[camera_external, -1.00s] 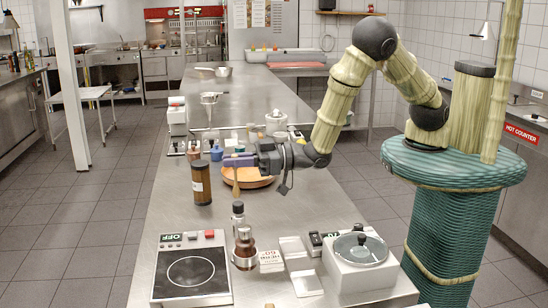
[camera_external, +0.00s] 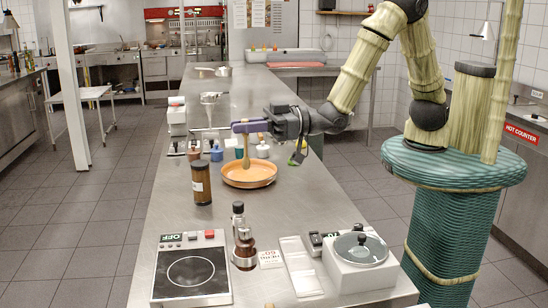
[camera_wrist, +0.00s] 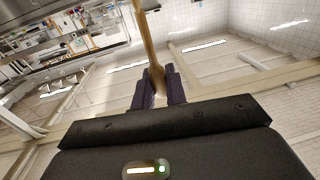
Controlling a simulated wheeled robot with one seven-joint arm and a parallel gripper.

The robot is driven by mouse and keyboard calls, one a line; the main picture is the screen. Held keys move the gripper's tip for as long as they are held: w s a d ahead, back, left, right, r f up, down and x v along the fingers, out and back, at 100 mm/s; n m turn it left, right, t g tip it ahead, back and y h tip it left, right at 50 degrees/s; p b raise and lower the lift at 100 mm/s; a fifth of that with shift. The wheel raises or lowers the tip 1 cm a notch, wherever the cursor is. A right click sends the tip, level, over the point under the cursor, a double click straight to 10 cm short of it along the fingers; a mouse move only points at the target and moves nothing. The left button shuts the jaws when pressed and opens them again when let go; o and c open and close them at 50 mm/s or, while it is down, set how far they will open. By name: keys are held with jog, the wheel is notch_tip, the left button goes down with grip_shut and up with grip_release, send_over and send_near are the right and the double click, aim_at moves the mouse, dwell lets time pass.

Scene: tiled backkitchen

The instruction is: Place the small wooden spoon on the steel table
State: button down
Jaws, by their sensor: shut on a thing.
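The steel table (camera_external: 225,216) runs below from the front to the back.
A brown jar (camera_external: 202,184) stands left of the pan. Small bottles (camera_external: 216,152) stand behind the pan. Bare steel lies between the pan and the front items.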

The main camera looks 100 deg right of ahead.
jog(key=s+a+n+g+y, duration=0.2)
jog(key=s+a+n+y, duration=0.25)
jog(key=s+a, duration=0.9)
jog(key=s+a+n+g+y, duration=0.3)
jog(key=s+a+y, duration=0.3)
jog(key=s+a, duration=0.8)
jog(key=w+a+f, duration=0.2)
jog(key=a+f, duration=0.1)
jog(key=f, duration=0.8)
jog(key=shift+w+a, duration=0.15)
jog(key=shift+w, duration=0.15)
jog(key=shift+f, duration=0.1)
jog(key=shift+f+p, duration=0.6)
jog(key=shift+f, duration=2.25)
jog(key=shift+f+p, duration=0.55)
jog(key=shift+f, duration=1.55)
